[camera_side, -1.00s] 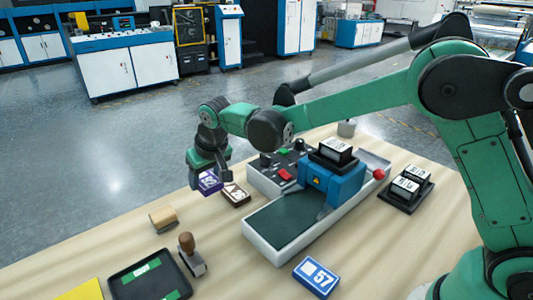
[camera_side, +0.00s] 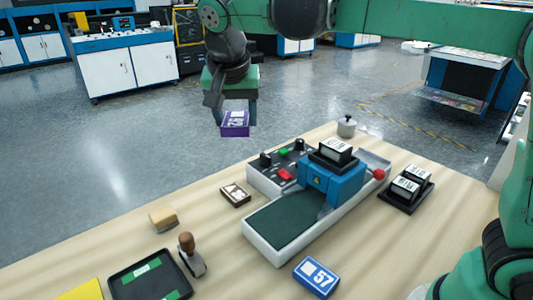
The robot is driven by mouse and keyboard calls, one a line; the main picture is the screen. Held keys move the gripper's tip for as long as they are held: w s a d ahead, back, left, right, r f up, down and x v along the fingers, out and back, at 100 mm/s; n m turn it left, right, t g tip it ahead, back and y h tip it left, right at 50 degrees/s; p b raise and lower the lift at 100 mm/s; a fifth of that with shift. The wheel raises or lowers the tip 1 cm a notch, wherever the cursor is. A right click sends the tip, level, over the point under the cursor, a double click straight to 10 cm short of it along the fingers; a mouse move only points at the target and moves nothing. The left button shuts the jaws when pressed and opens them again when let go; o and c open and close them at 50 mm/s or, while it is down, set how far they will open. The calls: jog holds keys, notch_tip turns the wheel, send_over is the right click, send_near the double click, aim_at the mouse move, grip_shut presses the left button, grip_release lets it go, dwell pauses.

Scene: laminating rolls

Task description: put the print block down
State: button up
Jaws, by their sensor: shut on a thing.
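The print block (camera_side: 235,125) is purple with white markings on its face. My gripper (camera_side: 232,108) is shut on it and holds it up in the air, with the floor behind it in the picture. It appears well above the table (camera_side: 220,235) and apart from everything on it. A brown block (camera_side: 235,194) with a pale marked top lies on the table below, left of the machine. A blue block (camera_side: 316,277) marked 57 lies at the front of the table.
A machine (camera_side: 332,180) with a blue head, green bed and red knob fills the table's middle. A black holder (camera_side: 406,190) with white-topped blocks stands right. A stamp (camera_side: 190,252), wooden piece (camera_side: 163,218), black tray (camera_side: 150,277) and yellow sheet (camera_side: 84,291) lie left. A metal weight (camera_side: 346,126) stands behind.

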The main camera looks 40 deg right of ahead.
jog(key=s+d+r+m+g+h, duration=0.2)
jog(key=s+d+m+g, duration=0.15)
jog(key=s+m, duration=0.45)
jog(key=m, duration=0.2)
send_near(288, 215)
jog(key=x, duration=0.6)
jog(key=shift+d+f, duration=0.1)
jog(key=shift+f, duration=0.1)
jog(key=shift+f, duration=0.1)
jog(key=o, duration=1.3)
jog(key=shift+c, duration=0.2)
